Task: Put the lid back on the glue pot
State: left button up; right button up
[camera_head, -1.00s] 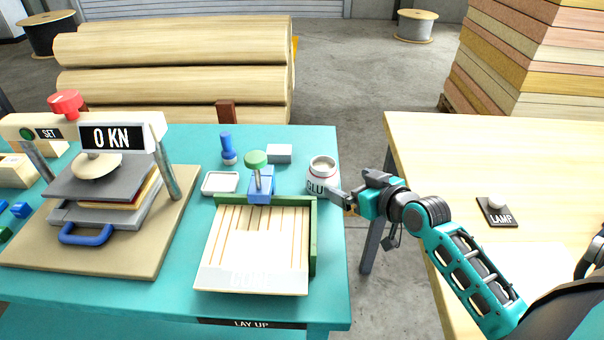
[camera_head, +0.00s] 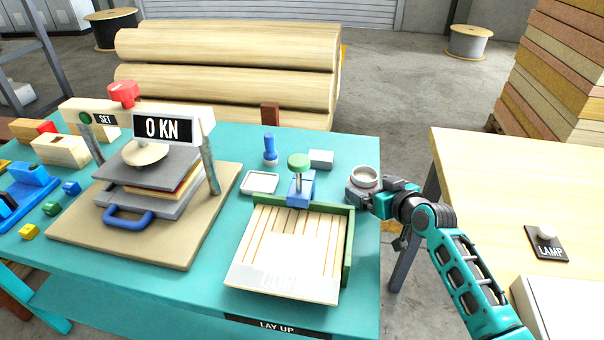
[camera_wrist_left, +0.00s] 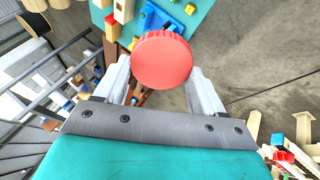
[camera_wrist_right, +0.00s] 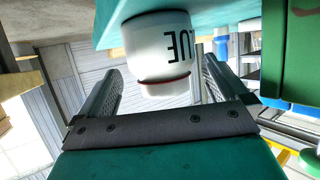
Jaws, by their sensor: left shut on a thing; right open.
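The white glue pot (camera_head: 365,175) stands uncovered near the right edge of the teal table in the head view. It also shows in the right wrist view (camera_wrist_right: 158,45), upside down there with part of its lettering visible. My right gripper (camera_head: 360,190) is open, with its fingers on either side of the pot; the right wrist view shows gaps beside the pot. In the left wrist view, my left gripper (camera_wrist_left: 160,78) is shut on a red, round, ribbed lid (camera_wrist_left: 163,58). The left gripper and the lid are outside the head view.
A green-edged lay-up tray (camera_head: 346,262) with a blue clamp (camera_head: 300,190) is left of the pot. The press (camera_head: 150,165) is further left. A gap separates the wooden table (camera_head: 480,190).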

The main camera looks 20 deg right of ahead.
aim_at(364, 177)
pick_arm(q)
jog(key=shift+f, duration=0.35)
pick_arm(e)
jog(key=x, duration=0.4)
jog(key=shift+a+f, duration=0.15)
jog(key=c, duration=1)
jog(key=shift+o, duration=0.2)
pick_arm(q)
jog(key=shift+r, duration=0.2)
pick_arm(e)
jog(key=shift+r, duration=0.75)
pick_arm(q)
notch_tip(364, 177, up, 3)
jog(key=p, duration=0.2)
jog(key=shift+f+p, duration=0.1)
jog(key=shift+p, duration=0.3)
pick_arm(e)
notch_tip(364, 177, up, 19)
jog(key=shift+f, duration=0.15)
